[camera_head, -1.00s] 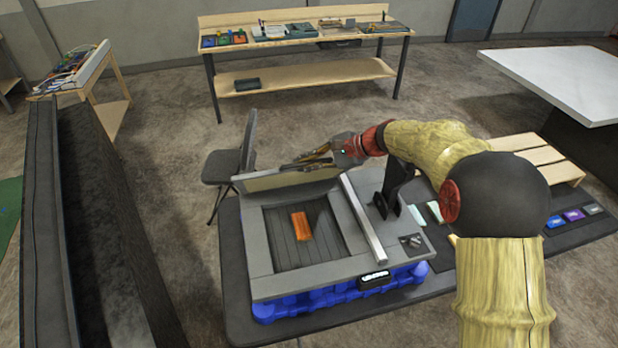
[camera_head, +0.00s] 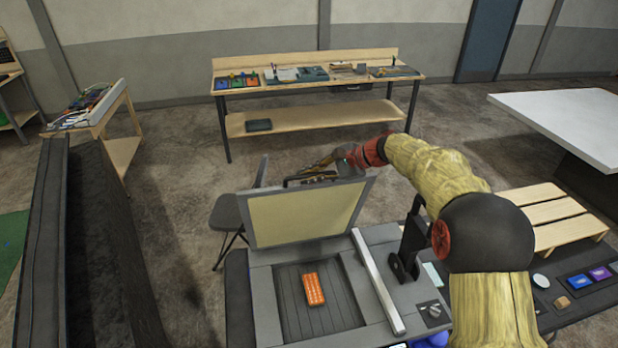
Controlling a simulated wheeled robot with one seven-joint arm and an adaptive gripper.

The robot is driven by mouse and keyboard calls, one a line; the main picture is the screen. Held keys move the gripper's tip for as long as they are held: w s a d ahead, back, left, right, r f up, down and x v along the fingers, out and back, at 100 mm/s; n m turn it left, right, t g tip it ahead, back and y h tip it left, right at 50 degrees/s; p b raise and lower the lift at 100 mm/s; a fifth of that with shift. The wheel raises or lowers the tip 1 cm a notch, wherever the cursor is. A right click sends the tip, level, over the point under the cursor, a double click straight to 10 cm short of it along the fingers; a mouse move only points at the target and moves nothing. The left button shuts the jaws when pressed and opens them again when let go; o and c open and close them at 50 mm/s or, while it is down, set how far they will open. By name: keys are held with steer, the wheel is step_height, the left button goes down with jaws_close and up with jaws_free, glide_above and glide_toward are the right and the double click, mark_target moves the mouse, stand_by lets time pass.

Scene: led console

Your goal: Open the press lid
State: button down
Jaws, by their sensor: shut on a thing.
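The press (camera_head: 264,293) stands on a dark table in the lower middle, with a grey frame and a ribbed bed. Its lid (camera_head: 306,215) stands raised at the back, showing a yellowish inner face with a grey rim. An orange block with light dots (camera_head: 314,289) lies in the bed. My gripper (camera_head: 322,170) is at the lid's top edge, partly hidden behind it, and is shut on the lid there. The exact contact is hidden.
A light bar (camera_head: 378,281) runs along the press's right side, beside a black upright bracket (camera_head: 409,245). A chair (camera_head: 228,212) stands behind left. A wooden pallet (camera_head: 545,215) and small coloured items (camera_head: 580,281) lie to the right.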

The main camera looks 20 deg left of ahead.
steer(key=c, duration=1.9)
jaws_free()
steer(key=v, duration=1.2)
